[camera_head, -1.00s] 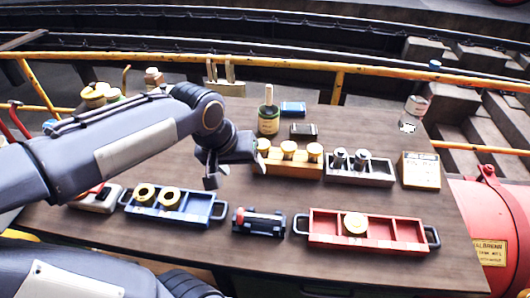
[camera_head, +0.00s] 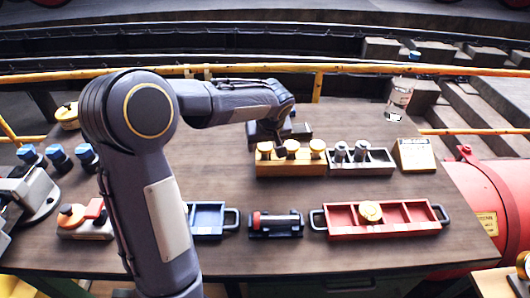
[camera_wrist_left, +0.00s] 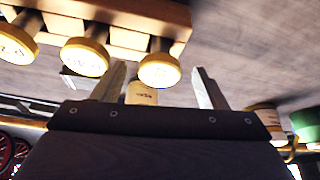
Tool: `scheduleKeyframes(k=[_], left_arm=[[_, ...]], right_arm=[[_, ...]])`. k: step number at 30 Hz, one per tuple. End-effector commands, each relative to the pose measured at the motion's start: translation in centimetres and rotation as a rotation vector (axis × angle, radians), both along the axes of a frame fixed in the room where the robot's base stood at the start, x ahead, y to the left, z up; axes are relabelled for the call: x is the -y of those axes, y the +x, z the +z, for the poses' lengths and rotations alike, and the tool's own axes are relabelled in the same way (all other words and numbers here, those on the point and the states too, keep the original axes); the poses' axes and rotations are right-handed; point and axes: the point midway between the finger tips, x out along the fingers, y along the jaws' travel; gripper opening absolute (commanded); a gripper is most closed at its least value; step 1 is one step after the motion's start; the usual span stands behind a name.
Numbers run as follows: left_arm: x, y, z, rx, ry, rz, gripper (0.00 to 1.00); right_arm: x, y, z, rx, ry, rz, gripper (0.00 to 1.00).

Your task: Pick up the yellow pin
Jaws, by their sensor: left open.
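Three yellow-topped pins stand in a row in a wooden block (camera_head: 290,168) at the back middle of the table, the right one (camera_head: 317,146) clearest. My left gripper (camera_head: 278,138) is behind and above the block, close to the left and middle pins; its fingers are partly hidden in the head view. In the left wrist view the open gripper (camera_wrist_left: 160,85) has its fingers spread. The round yellow head of one end pin (camera_wrist_left: 160,70) appears between the fingertips, with no grasp visible. The other heads lie to its left. My right gripper is not in view.
A grey holder (camera_head: 375,168) with two metal pins stands right of the block. In front are a red tray (camera_head: 385,232) with a yellow ring, a small dark stand (camera_head: 275,232) and a blue tray (camera_head: 208,235) partly behind my arm. A sign (camera_head: 415,155) stands right.

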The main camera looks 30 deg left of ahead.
Motion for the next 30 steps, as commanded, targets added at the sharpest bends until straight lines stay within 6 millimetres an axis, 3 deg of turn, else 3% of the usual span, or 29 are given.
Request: scheduleKeyframes(k=[5,13,27,30], left_arm=[[-0.5,0.6,-1.9,-0.002,-0.001,0.0,0.67],[-0.6,0.7,-2.2,0.001,-0.001,0.0,0.67],[-0.6,0.7,-2.1,0.0,0.0,-0.001,0.05],[-0.6,0.7,-2.0,0.003,-0.001,-0.001,0.0]], right_arm=[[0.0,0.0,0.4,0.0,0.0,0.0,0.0],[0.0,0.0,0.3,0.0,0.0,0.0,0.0],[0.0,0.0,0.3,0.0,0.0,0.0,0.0],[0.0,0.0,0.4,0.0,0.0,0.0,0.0]])
